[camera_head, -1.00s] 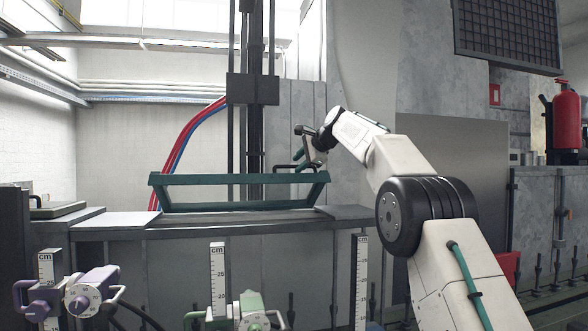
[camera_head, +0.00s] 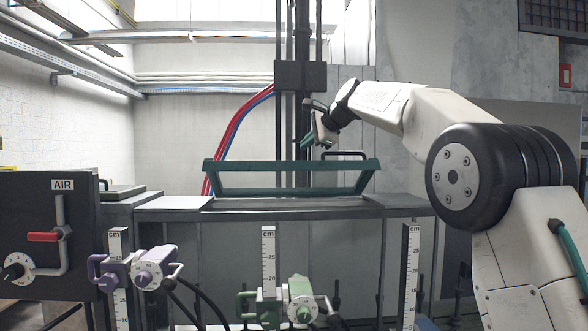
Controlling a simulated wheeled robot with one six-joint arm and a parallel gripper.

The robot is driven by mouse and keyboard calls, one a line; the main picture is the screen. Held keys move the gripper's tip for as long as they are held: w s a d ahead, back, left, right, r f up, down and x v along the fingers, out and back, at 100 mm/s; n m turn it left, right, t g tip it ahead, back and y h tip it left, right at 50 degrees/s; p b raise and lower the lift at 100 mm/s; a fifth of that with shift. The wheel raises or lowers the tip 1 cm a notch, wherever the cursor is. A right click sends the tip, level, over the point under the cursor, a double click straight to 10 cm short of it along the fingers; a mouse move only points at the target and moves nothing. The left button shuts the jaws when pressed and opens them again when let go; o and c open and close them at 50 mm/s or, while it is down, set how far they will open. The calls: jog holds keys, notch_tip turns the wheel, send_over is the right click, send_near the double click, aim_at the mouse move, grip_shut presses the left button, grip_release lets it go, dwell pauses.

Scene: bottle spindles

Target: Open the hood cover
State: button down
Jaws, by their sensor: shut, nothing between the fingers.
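The hood cover is a dark green frame (camera_head: 291,165) at the centre of the bench, wider at its top edge than at its bottom. Its middle looks see-through. A black bar handle (camera_head: 345,154) stands at the right part of its top edge. My gripper (camera_head: 305,143) is above the frame's top edge, to the left of the handle and apart from it in the picture. Its greenish fingers point down and left, are shut, and hold nothing. I cannot tell its depth relative to the frame.
A dark column (camera_head: 300,75) and red and blue hoses (camera_head: 233,130) rise behind the frame. In front stand scales, a purple valve (camera_head: 150,268) and a green valve (camera_head: 300,300). A black AIR panel (camera_head: 80,255) stands at the left.

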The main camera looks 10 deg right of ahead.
jog(key=s+a+f+m+t, duration=0.2)
jog(key=s+a+f+m, duration=0.15)
jog(key=a, duration=0.35)
jog(key=s+a+f+m+t, duration=0.2)
jog(key=a+f+m, duration=0.3)
jog(key=a, duration=0.2)
jog(key=s+d+f+m+t+h, duration=0.2)
jog(key=s+f+m+t+h, duration=0.15)
jog(key=f+m, duration=0.2)
jog(key=m+t+h, duration=0.2)
jog(key=m+h, duration=0.3)
jog(key=m, duration=0.3)
send_near(286, 167)
notch_tip(286, 167, down, 2)
jog(key=w, duration=0.3)
jog(key=shift+w+d+r+y, duration=0.15)
jog(key=shift+w+r, duration=0.35)
jog(key=shift+r, duration=0.05)
jog(key=shift+w+d+r+y, duration=0.1)
jog(key=shift+w+d+r, duration=0.05)
jog(key=shift+w+r, duration=0.7)
jog(key=shift+r, duration=0.15)
